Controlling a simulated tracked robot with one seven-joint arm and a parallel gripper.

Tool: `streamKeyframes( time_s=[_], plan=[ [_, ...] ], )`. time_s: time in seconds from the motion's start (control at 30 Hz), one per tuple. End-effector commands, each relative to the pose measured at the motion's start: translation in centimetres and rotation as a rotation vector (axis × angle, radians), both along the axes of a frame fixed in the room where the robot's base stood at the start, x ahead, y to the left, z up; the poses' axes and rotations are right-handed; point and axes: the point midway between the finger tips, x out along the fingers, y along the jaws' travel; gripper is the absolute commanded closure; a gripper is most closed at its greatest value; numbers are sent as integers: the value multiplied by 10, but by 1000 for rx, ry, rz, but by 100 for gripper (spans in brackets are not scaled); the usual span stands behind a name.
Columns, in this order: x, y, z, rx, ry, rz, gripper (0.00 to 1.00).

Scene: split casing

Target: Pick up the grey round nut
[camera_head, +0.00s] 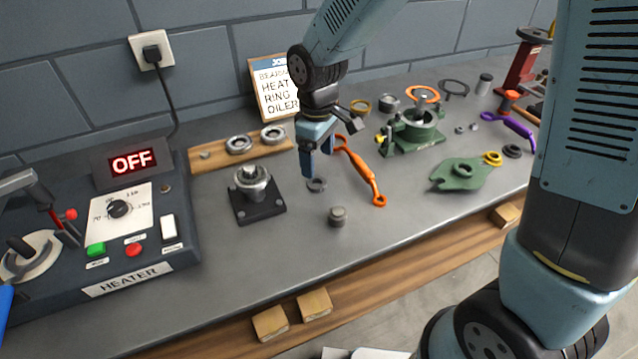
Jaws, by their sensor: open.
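The gap between fingertips and ring is hard to judge from this angle, and I see no contact.
An orange wrench (361,170) lies just right of my gripper. A grey cylinder (338,217) stands in front, and a black-based fixture (257,195) to the left. A green casing (410,135) stands right, a green cover (462,174) nearer. The heater (130,245) fills the left.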

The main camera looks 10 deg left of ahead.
Motion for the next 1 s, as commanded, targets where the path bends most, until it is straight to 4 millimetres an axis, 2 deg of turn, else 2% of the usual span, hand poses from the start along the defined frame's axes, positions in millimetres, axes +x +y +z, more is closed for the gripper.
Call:
streamKeyframes(
  time_s=[0.27, 0.6, 0.93, 1.0],
  plan=[
    [-1, 0, -18, -1, 1, 1, 19],
    [-4, 1, -59, -2, 2, 2, 19],
    [-4, 2, -64, 1, 0, 1, 19],
    [-4, 2, -64, 1, 0, 1, 24]
  ],
)
